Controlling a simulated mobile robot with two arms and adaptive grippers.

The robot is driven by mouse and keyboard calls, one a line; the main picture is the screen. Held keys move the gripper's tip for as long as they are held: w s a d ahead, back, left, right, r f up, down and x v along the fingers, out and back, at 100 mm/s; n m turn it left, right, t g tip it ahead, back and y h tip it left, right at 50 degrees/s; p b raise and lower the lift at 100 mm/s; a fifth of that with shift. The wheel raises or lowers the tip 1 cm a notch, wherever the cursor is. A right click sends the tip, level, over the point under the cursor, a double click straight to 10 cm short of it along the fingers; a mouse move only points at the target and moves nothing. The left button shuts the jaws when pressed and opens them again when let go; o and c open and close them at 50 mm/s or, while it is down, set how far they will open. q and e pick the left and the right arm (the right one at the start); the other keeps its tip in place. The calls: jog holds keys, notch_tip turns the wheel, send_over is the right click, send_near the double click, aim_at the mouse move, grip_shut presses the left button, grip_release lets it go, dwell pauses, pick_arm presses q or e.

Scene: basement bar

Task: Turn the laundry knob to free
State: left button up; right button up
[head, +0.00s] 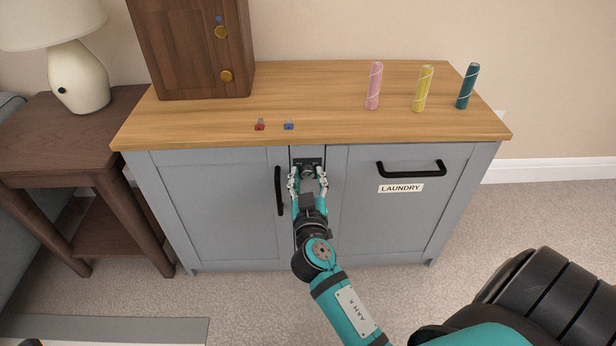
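A small dark round knob (308,171) sits below a dark plate (301,161) on the narrow middle strip of the grey cabinet (210,205). A white LAUNDRY label (401,188) is on the cabinet's right front, under a black bar handle (411,169). My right gripper (307,181) reaches up to the knob. Its two fingers stand apart, one on each side of the knob, and look open. I cannot tell whether they touch it. The gripper partly hides the strip below the knob, and any position marks are too small to read. My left gripper is not in view.
The wooden top (330,90) holds a brown box (193,45), small red (260,127) and blue (289,127) pieces, and pink (374,86), yellow (423,89) and teal (467,86) rolls. A vertical black handle (279,190) is just left of my gripper. A side table (60,140) stands left.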

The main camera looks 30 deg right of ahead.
grip_shut()
